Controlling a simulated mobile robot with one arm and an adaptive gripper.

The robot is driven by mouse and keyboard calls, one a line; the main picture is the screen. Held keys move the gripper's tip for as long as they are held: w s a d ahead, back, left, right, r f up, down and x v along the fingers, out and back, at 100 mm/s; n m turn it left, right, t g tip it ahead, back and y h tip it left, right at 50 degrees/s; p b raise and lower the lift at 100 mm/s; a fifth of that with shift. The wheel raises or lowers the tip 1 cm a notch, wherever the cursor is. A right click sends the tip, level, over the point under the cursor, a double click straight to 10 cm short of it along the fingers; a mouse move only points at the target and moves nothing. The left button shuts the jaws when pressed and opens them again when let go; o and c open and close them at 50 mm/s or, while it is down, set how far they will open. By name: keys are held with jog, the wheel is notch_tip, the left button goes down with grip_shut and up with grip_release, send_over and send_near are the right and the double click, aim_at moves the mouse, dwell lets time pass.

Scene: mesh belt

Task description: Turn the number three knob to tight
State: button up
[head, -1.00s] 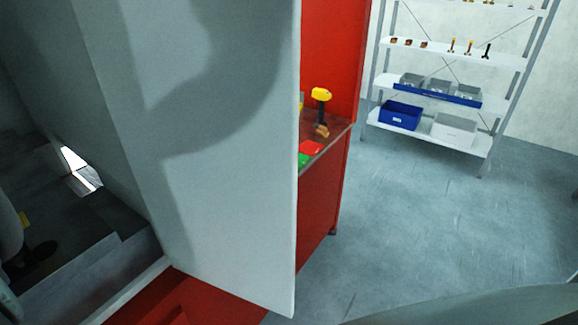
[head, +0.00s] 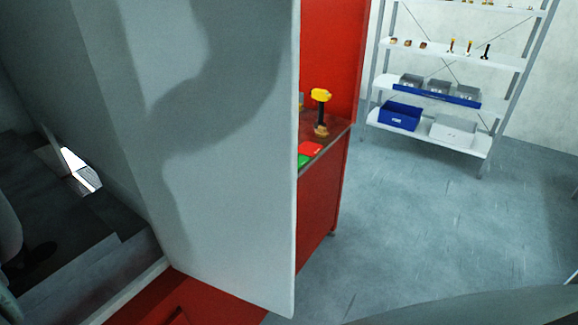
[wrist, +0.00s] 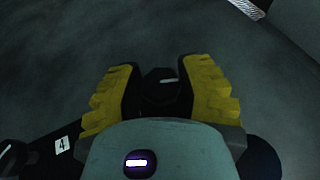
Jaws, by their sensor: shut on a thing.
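In the wrist view my gripper (wrist: 162,76) has its yellow-padded fingers on either side of a dark knob (wrist: 160,94) with a short pale mark on top, and is shut on it. The mark lies nearly level across the picture. No number is readable for this knob. A white label reading 4 (wrist: 62,145) is at the lower left, beside another dark knob (wrist: 9,152) with a pale mark, partly cut off. In the head view the gripper and the knobs cannot be made out.
A large grey panel (head: 225,190) fills the middle of the head view. Behind it stands a red cabinet (head: 325,205) with a yellow-topped tool (head: 321,110) on its ledge. A white shelf rack (head: 470,146) with bins is at the back right. The floor there is clear.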

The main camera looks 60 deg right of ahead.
jog(key=shift+f+m+g+h+b, duration=0.35)
jog(key=shift+m+h+b, duration=0.4)
jog(key=shift+b, duration=0.75)
jog(key=shift+r+m+g+h, duration=0.25)
jog(key=shift+h, duration=0.1)
jog(key=o, duration=1.2)
jog(key=shift+s+a+r, duration=0.1)
jog(key=shift+a, duration=0.1)
jog(key=shift+s+a+r, duration=0.1)
jog(key=shift+s+a, duration=0.1)
jog(key=shift+v, duration=3.3)
jog(key=shift+s+d, duration=0.1)
jog(key=shift+d, duration=0.1)
